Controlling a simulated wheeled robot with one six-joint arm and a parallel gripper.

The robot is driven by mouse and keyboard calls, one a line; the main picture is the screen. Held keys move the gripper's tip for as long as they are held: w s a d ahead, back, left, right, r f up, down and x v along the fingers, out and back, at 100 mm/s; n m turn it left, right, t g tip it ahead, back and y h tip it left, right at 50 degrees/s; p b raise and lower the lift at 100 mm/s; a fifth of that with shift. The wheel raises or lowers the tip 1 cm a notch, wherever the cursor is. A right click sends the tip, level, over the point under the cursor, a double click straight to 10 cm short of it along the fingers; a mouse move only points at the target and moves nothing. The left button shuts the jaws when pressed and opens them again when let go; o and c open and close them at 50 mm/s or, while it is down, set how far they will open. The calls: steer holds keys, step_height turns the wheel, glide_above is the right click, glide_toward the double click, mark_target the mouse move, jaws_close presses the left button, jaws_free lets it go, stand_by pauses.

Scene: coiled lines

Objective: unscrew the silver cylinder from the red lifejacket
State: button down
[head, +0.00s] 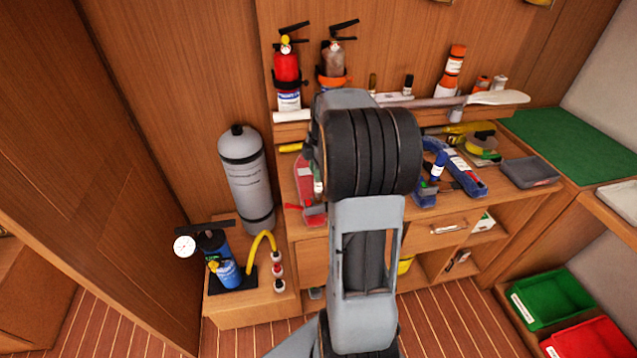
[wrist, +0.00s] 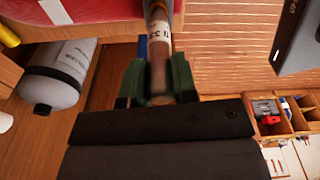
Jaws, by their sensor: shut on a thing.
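The red lifejacket (head: 309,208) lies on the wooden bench, partly hidden behind my arm in the head view. In the wrist view its red edge (wrist: 110,9) runs along the top left. The silver cylinder (wrist: 159,45), with dark printing on a pale band, stands between my green-padded fingers in the wrist view, close beside the lifejacket. My gripper (wrist: 157,82) is shut on the cylinder near its lower end in that view. The cylinder's far end runs out of the top of the wrist view, so its joint with the lifejacket is hidden.
A large grey tank (head: 246,180) stands left of the bench, beside a blue pump with a gauge (head: 217,258). Fire extinguishers (head: 287,70) hang behind. Green and red bins (head: 551,299) sit lower right.

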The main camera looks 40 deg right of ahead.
steer(key=shift+r, duration=0.4)
steer(key=shift+r+p, duration=2)
steer(key=shift+r, duration=0.45)
steer(key=shift+f, duration=0.1)
